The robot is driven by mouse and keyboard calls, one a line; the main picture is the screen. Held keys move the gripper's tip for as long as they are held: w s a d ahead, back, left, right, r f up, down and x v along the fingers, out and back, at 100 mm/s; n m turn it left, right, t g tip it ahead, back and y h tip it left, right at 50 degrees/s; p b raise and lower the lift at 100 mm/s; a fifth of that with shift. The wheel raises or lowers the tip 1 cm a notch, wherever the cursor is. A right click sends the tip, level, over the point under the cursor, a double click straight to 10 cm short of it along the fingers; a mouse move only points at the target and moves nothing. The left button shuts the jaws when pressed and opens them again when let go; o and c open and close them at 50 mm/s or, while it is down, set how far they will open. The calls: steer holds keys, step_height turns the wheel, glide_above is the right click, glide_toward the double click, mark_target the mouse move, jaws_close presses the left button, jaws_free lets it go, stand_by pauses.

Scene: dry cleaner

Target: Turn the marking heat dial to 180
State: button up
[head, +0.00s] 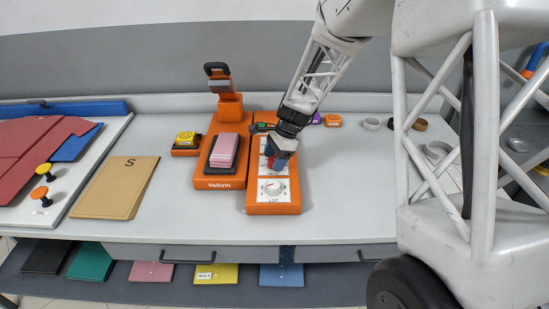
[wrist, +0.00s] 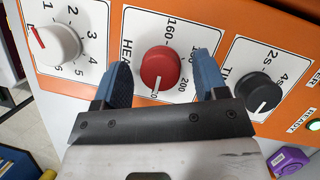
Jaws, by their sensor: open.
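The red heat dial (wrist: 160,68) sits on the orange control panel (wrist: 240,20) in the wrist view, with "HEAT" lettering beside it. Its white pointer line aims down in the picture, toward a number partly hidden near my gripper. The scale shows 160 above the dial and 200 at its lower right; the mark between them is hard to read. My gripper (wrist: 163,64) is open, with one blue finger on each side of the dial; small gaps seem to show, but I cannot tell whether either finger touches. In the head view my gripper (head: 279,160) covers most of the dial.
A white lot dial (wrist: 57,45) is on the left and a dark time dial (wrist: 259,89) close by on the right. In the head view, a pink stack (head: 224,151) lies on the orange press (head: 215,182) beside the panel. The counter front is clear.

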steer(key=c, duration=0.9)
steer(key=shift+n+g, duration=0.3)
steer(key=shift+n, duration=0.3)
steer(key=n+g+h, duration=0.1)
steer(key=n, duration=0.2)
steer(key=shift+w+n, duration=0.1)
steer(key=shift+n, duration=0.2)
steer(key=n+h, duration=0.1)
steer(key=n, duration=0.1)
steer(key=n+g, duration=0.1)
steer(key=n, duration=0.2)
steer(key=shift+a+h, duration=0.1)
steer(key=shift+h, duration=0.3)
steer(key=n+h, duration=0.1)
steer(key=n, duration=0.2)
steer(key=n+h, duration=0.1)
steer(key=n, duration=0.3)
steer(key=shift+a+n+h, duration=0.15)
steer(key=shift+n+h, duration=0.15)
steer(key=n+h, duration=0.1)
steer(key=n, duration=0.2)
steer(key=n+t+h, duration=0.1)
steer(key=n, duration=0.2)
steer(key=shift+n, duration=0.3)
